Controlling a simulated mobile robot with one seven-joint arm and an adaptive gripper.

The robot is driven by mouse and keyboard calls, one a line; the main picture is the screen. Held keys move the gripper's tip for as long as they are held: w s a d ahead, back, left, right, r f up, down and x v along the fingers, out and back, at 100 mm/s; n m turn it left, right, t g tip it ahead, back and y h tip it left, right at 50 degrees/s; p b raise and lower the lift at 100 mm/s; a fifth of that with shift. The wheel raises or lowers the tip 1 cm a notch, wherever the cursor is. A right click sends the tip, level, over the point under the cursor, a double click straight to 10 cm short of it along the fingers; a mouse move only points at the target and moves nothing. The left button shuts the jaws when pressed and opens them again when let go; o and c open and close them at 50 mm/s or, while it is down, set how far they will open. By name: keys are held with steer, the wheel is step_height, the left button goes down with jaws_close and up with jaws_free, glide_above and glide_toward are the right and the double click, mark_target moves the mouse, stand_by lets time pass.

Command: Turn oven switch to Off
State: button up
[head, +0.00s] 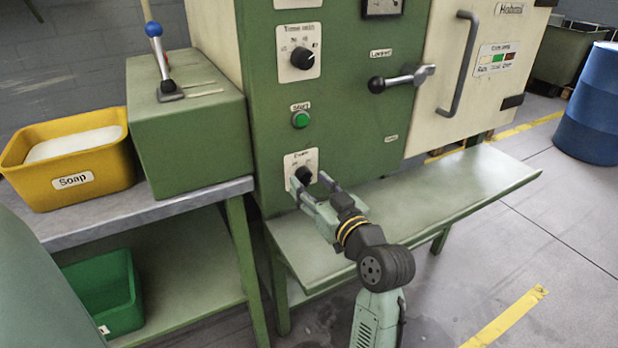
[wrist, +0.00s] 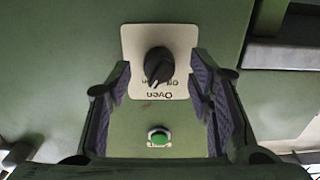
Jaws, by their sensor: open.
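The oven switch is a black rotary knob (head: 304,174) on a white plate low on the green machine front. The wrist view shows it upside down, with the knob (wrist: 158,65) above an inverted "Oven" label (wrist: 154,96). Its ridge points down and slightly left there; small lettering, seemingly "Off", sits right of it. I cannot tell the exact setting. My gripper (head: 310,181) is open in front of the plate. In the wrist view its fingers stand on either side of the knob, with visible gaps and nothing held.
A green start button (head: 300,119) sits above the switch and also shows in the wrist view (wrist: 158,137). A green ledge (head: 400,208) runs below. A black-handled lever (head: 400,78) projects at upper right. A yellow soap bin (head: 72,155) stands left on a bench.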

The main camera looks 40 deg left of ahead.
steer(key=shift+x, duration=0.85)
steer(key=shift+c, duration=0.2)
jaws_close()
